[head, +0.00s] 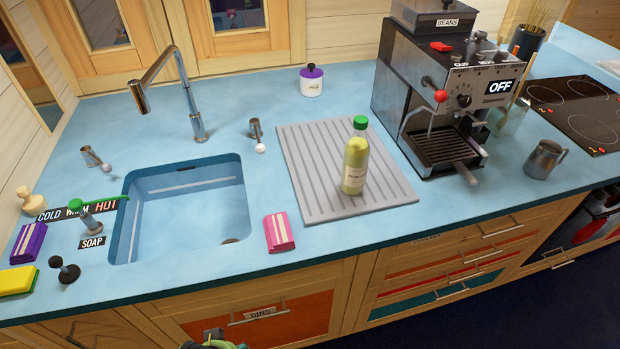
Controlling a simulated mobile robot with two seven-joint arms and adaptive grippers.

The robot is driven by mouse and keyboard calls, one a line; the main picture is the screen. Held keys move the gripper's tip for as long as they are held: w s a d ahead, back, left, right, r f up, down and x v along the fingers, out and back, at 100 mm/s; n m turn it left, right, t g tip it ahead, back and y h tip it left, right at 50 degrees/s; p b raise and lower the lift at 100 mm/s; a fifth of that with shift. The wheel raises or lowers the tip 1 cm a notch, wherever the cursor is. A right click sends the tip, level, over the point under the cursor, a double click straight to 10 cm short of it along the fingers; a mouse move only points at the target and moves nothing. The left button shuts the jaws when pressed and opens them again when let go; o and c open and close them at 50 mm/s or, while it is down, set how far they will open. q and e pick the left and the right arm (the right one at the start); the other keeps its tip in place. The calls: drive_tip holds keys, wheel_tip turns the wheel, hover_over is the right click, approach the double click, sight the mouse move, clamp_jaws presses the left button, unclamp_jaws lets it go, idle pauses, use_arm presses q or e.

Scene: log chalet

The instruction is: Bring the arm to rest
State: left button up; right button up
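No whole arm shows in the head view. A small grey and dark part with some green (215,340) pokes in at the bottom edge, in front of the cabinet. It may be the tip of my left gripper, but too little shows to tell its state or whether it holds anything. My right gripper is out of view. A bottle (355,165) with a green cap and yellow-green contents stands upright on the grey ribbed drainboard (300,180).
A blue counter holds a sink (190,205) with a tall tap (190,105), a pink packet (278,232), a white pot with purple lid (311,81), a coffee machine (445,95) marked OFF, a metal jug (545,160) and a hob (580,110). Sponges and soap knobs crowd the left.

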use_arm(q)
drive_tip(key=s+f+g+b, duration=0.15)
drive_tip(key=s+f, duration=0.25)
drive_tip(key=f, duration=0.7)
drive_tip(key=s+f+b, duration=0.3)
drive_tip(key=f, duration=0.9)
drive_tip(key=s+a+f+b, duration=0.2)
drive_tip(key=s+a+f, duration=0.1)
drive_tip(key=s+f, duration=0.7)
drive_tip(key=shift+s+f+b, duration=0.4)
drive_tip(key=shift+s, duration=0.6)
drive_tip(key=shift+g, duration=0.25)
drive_tip(key=c, duration=0.3)
drive_tip(key=shift+c, duration=0.2)
